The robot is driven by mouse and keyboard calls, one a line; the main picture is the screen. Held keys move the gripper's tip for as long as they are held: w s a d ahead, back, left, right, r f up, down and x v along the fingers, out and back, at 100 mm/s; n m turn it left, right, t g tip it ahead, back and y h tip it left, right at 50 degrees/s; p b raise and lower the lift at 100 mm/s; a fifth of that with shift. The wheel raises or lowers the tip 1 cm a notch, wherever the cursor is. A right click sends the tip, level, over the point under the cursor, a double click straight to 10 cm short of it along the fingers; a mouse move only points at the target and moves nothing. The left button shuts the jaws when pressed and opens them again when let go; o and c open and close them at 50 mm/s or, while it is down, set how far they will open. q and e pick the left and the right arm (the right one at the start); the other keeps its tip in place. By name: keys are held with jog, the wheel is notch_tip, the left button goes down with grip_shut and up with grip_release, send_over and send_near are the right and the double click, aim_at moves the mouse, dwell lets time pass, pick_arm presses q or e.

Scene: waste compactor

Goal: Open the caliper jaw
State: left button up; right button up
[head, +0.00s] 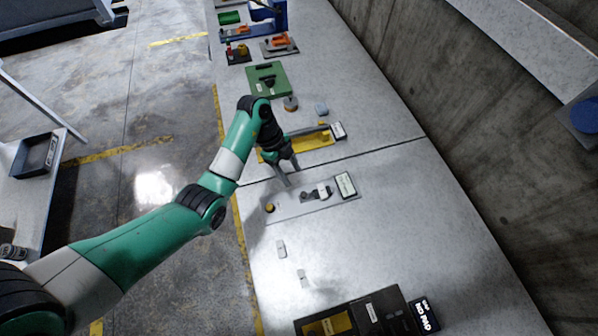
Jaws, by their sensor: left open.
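A flat grey plate (300,206) lies on the bench right of centre, with a small dark and pale device (316,193) on it and a yellow round knob (270,208) at its left end. The device looks like the caliper, but it is too small for me to make out its jaw. My left gripper (290,174) is open, with its fingers pointing down just above and left of the device in the picture. I cannot tell whether it touches anything. My right gripper is not in view.
A yellow fixture (300,143) lies just behind my left gripper, and a green plate (268,80) is farther back. A white label block (345,185) stands at the grey plate's right end. The bench's right side is clear up to the wall.

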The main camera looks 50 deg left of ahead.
aim_at(304, 194)
pick_arm(q)
jog(key=b+x, duration=0.4)
jog(key=x, duration=0.6)
jog(key=shift+w+f, duration=0.15)
jog(key=shift+f, duration=0.2)
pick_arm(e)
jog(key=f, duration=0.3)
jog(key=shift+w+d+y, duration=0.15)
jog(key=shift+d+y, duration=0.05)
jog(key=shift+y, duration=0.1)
pick_arm(q)
grip_shut()
dwell(0.5)
